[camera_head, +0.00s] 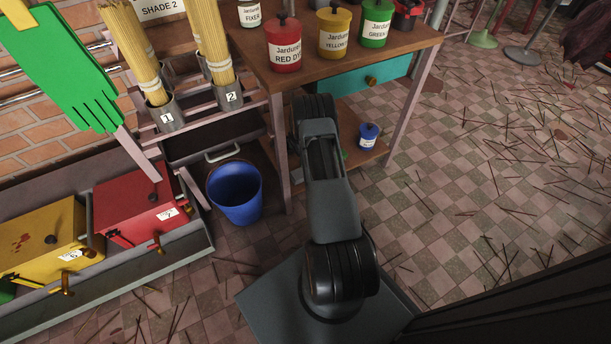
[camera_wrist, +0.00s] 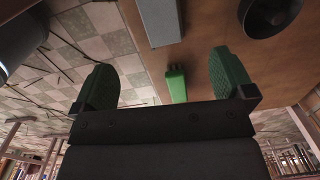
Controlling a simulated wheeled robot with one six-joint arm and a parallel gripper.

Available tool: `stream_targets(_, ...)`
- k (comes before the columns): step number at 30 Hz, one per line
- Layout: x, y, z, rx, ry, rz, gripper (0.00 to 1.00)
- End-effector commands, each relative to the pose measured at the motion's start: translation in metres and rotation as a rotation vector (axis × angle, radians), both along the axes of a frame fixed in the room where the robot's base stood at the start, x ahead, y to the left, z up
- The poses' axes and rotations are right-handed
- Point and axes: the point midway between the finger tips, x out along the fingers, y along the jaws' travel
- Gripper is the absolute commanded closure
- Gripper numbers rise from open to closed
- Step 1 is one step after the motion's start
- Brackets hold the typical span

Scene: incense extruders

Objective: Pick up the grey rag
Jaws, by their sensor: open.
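No grey rag can be made out for certain. In the wrist view, a flat-sided grey piece (camera_wrist: 160,20) lies on a brown surface beyond my fingers; I cannot tell whether it is the rag. My gripper (camera_wrist: 163,82) is open, its two green-padded fingers wide apart, with nothing held between them. A small green object (camera_wrist: 176,86) shows on the brown surface beyond the gap. In the head view my arm reaches under the workbench towards its lower shelf, and the gripper is hidden there.
The workbench (camera_head: 345,50) carries red, yellow and green dye jars. A blue jar (camera_head: 368,136) stands on its lower shelf (camera_head: 357,120). A blue bucket (camera_head: 235,192) stands left of the arm. In the wrist view, a dark round thing (camera_wrist: 270,12) is at upper right. Sticks litter the tiled floor.

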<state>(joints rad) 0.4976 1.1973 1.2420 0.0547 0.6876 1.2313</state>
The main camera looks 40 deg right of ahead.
Motion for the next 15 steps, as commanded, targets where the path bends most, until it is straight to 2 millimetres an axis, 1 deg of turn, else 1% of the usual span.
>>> stream_targets(1,0.005,0.001,-0.003,-0.008,0.009,0.024,0.0)
stream_targets(5,0.009,0.001,-0.016,-0.02,0.028,0.058,0.0)
stream_targets(12,0.01,0.001,-0.059,-0.024,0.031,0.067,0.0)
stream_targets(15,0.01,0.001,-0.073,-0.024,0.031,0.065,0.0)
